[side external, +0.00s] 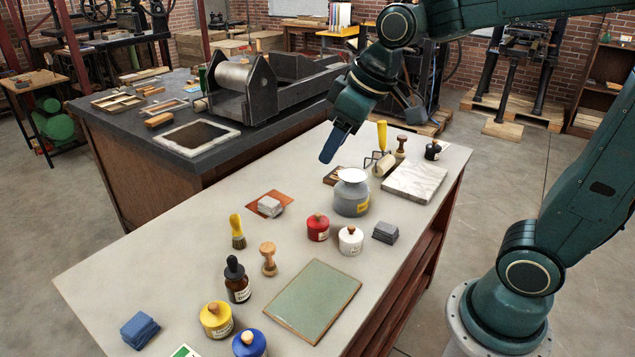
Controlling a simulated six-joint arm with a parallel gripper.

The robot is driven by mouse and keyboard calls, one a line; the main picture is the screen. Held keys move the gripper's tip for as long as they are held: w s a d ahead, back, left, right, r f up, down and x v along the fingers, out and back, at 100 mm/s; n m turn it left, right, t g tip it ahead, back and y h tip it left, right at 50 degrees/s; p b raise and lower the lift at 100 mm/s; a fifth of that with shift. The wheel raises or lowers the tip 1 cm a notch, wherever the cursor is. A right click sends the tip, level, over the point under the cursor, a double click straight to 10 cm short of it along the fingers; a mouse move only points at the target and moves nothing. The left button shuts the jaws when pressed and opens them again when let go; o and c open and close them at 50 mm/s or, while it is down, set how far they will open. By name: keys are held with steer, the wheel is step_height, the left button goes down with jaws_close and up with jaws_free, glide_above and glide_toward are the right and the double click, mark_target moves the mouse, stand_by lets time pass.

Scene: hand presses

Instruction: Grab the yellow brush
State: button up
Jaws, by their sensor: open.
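The yellow brush (236,226) stands upright on the light table, its yellow handle up and dark bristles down, left of the middle of the side external view. My gripper (328,156) points down above the far part of the table, over and slightly left of a grey can. It is well to the right of the brush and apart from it. Its jaws are open, and nothing shows between them.
Near the brush are a wooden-handled stamp (268,260), a dropper bottle (237,282) and a brown sheet with grey blocks (270,204). The grey can (351,195), red jar (318,228) and white jar (350,240) stand to the right. A green plate (312,300) lies in front.

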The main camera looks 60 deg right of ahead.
steer(key=w+f+n, duration=0.2)
steer(key=w+f, duration=0.2)
steer(key=w, duration=0.6)
steer(key=n+g+y, duration=0.1)
steer(key=y, duration=0.1)
glide_toward(236, 216)
steer(key=shift+a+v, duration=0.15)
steer(key=shift+v, duration=0.45)
steer(key=shift+a+v, duration=0.15)
steer(key=shift+v, duration=0.45)
steer(key=shift+h, duration=0.3)
steer(key=shift+x, duration=4.2)
steer(key=shift+s, duration=0.1)
steer(key=shift+x, duration=2.6)
jaws_close()
